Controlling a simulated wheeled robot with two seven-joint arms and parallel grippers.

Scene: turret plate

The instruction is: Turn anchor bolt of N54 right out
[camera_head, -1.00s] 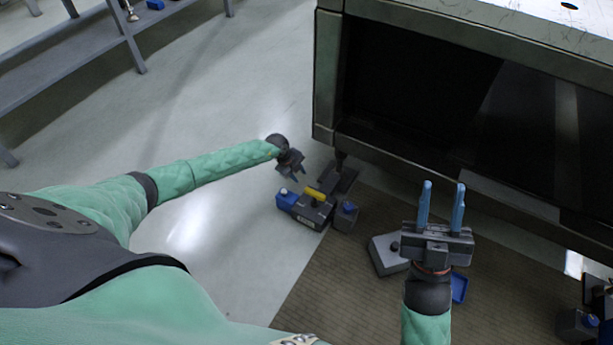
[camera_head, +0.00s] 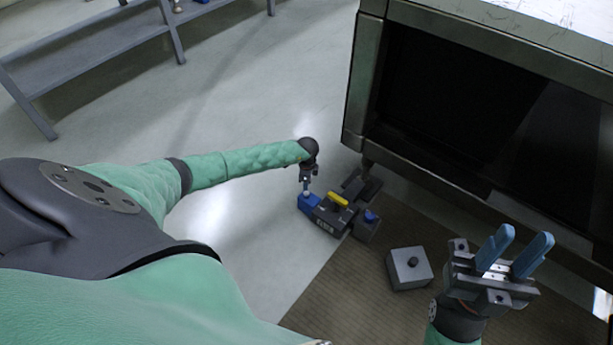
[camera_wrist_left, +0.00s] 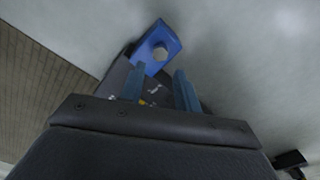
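A dark unit (camera_head: 327,216) with a yellow top piece and a light label stands on the floor by the mat's edge; I cannot read the label. A blue block (camera_head: 305,207) sits at its left end. In the left wrist view the blue block (camera_wrist_left: 169,38) carries a pale hexagonal bolt head (camera_wrist_left: 160,52). My left gripper (camera_head: 306,187) points down just above the blue block. In its wrist view the two blue fingers (camera_wrist_left: 159,72) are apart, with the bolt head just beyond their tips and nothing gripped. My right gripper (camera_head: 526,237) is open and empty.
A second blue-topped dark block (camera_head: 366,226) stands right of the unit. A grey box with a black knob (camera_head: 409,268) sits on the brown mat (camera_head: 340,290). A large metal cabinet (camera_head: 360,85) rises behind. The floor at left is clear, with a shelf (camera_head: 95,45) beyond.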

